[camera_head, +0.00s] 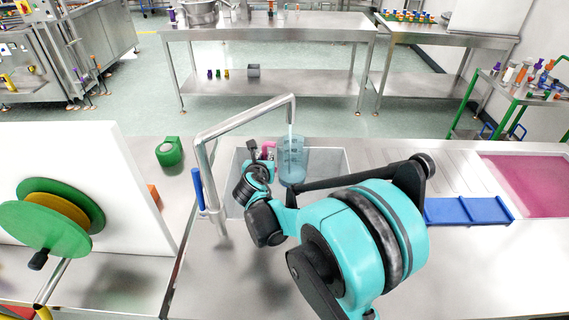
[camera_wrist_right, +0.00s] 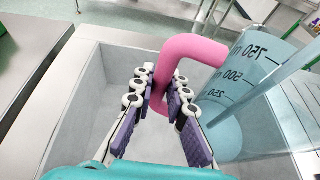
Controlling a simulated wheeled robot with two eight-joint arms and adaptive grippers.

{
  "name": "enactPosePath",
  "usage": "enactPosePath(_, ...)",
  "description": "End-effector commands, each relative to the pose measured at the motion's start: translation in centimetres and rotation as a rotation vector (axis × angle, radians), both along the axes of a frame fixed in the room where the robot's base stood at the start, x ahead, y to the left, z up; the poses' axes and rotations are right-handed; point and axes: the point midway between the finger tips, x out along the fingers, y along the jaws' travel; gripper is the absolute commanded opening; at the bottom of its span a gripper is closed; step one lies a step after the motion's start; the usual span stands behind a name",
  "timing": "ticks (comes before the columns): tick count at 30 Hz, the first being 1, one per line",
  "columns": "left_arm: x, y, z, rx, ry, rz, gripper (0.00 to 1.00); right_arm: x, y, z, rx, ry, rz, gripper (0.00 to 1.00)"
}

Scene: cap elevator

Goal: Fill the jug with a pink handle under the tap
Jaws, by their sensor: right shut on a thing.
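The clear blue jug (camera_head: 292,163) stands in the sink, under the spout of the metal tap (camera_head: 243,118). A thin pale stream runs from the spout toward the jug's mouth. In the right wrist view the jug (camera_wrist_right: 236,95) shows 750, 500 and 250 marks; I cannot tell the water level. Its pink handle (camera_wrist_right: 188,46) passes between the purple-padded fingers of my right gripper (camera_wrist_right: 161,92), which is shut on it. In the head view my right gripper (camera_head: 262,158) is left of the jug, partly hidden by my arm. My left gripper is out of view.
The tap's blue lever (camera_head: 198,188) is left of the sink (camera_head: 330,158). A white panel with green and yellow discs (camera_head: 50,222) stands at left. A green roll (camera_head: 169,152), blue tray (camera_head: 468,210) and pink basin (camera_head: 525,180) are on the counter.

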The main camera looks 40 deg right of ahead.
Motion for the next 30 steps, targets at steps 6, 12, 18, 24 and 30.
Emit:
enactPosePath(6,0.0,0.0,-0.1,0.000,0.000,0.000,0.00,0.5,0.7,0.0,-0.002,0.001,0.002,0.00)
enactPosePath(12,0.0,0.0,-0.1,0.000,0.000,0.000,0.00,0.5,0.9,0.0,-0.001,0.000,0.001,0.00)
enactPosePath(18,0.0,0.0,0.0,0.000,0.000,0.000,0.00,0.4,0.6,0.0,-0.002,0.001,0.001,0.00)
enactPosePath(24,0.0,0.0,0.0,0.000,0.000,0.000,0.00,0.0,0.0,0.0,0.000,0.000,-0.001,0.00)
enactPosePath(30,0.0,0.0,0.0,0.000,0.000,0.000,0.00,-0.1,-0.2,0.0,-0.001,0.000,0.001,0.00)
